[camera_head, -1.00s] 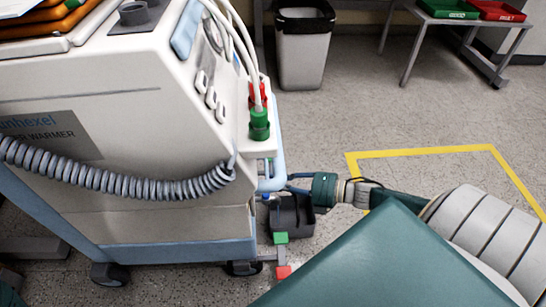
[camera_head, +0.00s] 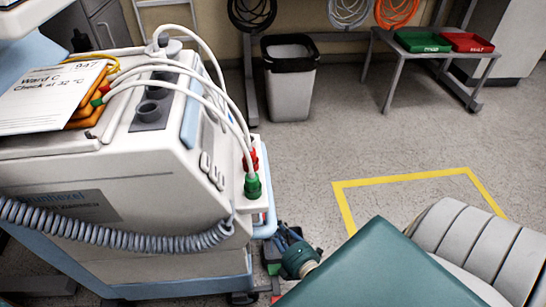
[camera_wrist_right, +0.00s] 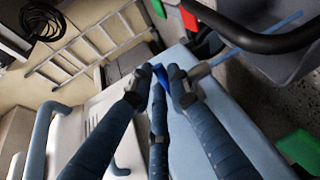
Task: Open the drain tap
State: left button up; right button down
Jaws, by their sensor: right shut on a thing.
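The white and blue warmer machine (camera_head: 180,205) stands at left in the head view. My right gripper (camera_head: 284,236) is low beside its right side. In the right wrist view, my right gripper (camera_wrist_right: 160,82) is shut on a small blue piece (camera_wrist_right: 160,73), which looks like the drain tap's lever. A thin blue and pale tube (camera_wrist_right: 255,38) runs from near the fingertips to the upper right. The tap's body is mostly hidden by the fingers. My left gripper is not in view.
A dark container with a black rim (camera_wrist_right: 258,40) is close to my right fingers. Green (camera_head: 253,186) and red (camera_head: 251,160) connectors with hoses sit on the machine's right side. A waste bin (camera_head: 290,85) and a table (camera_head: 400,60) stand behind.

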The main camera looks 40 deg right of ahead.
jog(key=shift+s+a+f+m+h, duration=0.1)
jog(key=shift+s+a+m+h, duration=0.1)
jog(key=shift+m+h, duration=0.3)
jog(key=c, duration=1.7)
grip_release()
jog(key=shift+o, duration=0.2)
